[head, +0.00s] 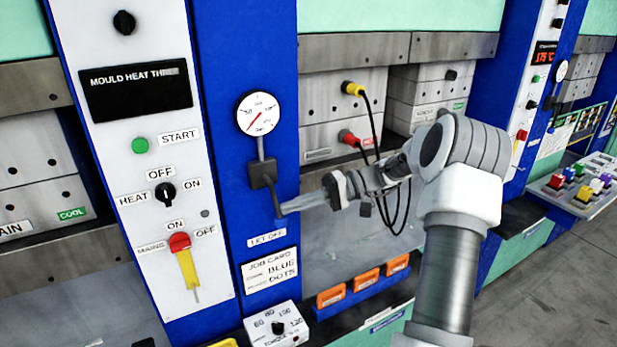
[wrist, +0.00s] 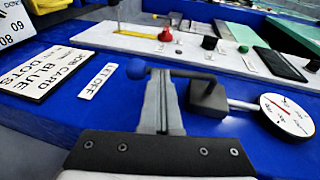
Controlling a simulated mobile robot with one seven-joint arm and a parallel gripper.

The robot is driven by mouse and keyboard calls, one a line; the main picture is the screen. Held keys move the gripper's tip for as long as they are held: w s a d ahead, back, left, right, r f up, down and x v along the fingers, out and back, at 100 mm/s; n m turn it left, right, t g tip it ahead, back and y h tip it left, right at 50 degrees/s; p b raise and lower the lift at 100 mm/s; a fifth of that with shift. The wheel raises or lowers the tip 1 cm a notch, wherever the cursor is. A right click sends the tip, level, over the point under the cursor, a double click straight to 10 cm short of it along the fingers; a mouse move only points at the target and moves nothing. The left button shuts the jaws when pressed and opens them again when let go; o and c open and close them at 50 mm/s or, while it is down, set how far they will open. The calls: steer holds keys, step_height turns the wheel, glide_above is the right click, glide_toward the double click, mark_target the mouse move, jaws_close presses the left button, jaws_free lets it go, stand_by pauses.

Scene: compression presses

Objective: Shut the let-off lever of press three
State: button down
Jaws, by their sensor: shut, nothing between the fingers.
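The "LET OFF" label (head: 266,237) is below.
A job card (head: 270,270) is on the post under the label. A dial box (head: 275,325) and orange-fronted blocks (head: 331,296) stand in front. Yellow (head: 352,88) and red (head: 348,137) plugs with hanging black cables are behind my arm. The white panel has a red-topped mains switch (head: 180,242).

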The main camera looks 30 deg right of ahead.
steer(key=shift+a+f+b, duration=0.35)
steer(key=shift+a+b, duration=0.05)
steer(key=shift+a, duration=0.4)
stand_by(0.4)
